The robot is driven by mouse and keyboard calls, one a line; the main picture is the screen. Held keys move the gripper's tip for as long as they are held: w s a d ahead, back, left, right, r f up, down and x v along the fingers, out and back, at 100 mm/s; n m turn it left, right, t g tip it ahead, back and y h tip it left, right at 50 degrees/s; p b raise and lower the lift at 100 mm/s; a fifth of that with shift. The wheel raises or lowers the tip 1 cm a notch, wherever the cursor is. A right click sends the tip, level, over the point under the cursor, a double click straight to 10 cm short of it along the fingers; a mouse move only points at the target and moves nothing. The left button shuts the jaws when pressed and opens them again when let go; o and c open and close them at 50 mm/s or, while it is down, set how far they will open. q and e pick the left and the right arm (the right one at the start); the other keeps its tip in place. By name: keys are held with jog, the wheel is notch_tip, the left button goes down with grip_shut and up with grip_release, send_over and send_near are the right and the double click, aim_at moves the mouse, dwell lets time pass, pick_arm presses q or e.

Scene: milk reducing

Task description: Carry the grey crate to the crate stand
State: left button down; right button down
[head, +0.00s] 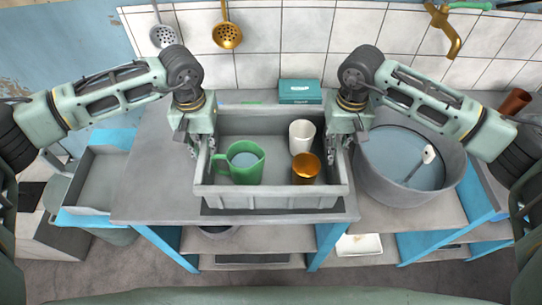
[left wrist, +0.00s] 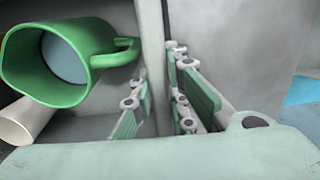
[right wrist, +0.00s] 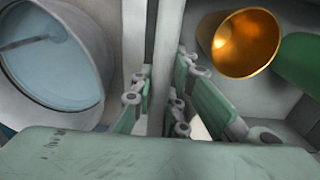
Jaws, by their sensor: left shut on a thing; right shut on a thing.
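The grey crate (head: 268,201) is in the middle of the head view, at the front of the grey counter. It holds a green mug (head: 243,163), a white cup (head: 301,137) and an orange-gold cup (head: 306,168). My left gripper (head: 197,150) is shut on the crate's left wall; in the left wrist view its fingers (left wrist: 158,105) lie on both sides of the wall. My right gripper (head: 341,150) is shut on the right wall, and the right wrist view shows its fingers (right wrist: 160,105) around it. I cannot tell which surface is the crate stand.
A big grey pot (head: 375,180) with bluish liquid stands close to the right of the crate. A teal box (head: 300,91) lies behind it. The counter (head: 150,185) is bare on the left. A grey tray-like bin (head: 100,183) sits further left. Ladles (head: 227,36) hang on the tiled wall.

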pick_arm(q)
jog(key=shift+w+r, duration=0.15)
jog(key=shift+r, duration=0.1)
pick_arm(e)
jog(key=shift+w+r, duration=0.15)
jog(key=shift+r, duration=0.1)
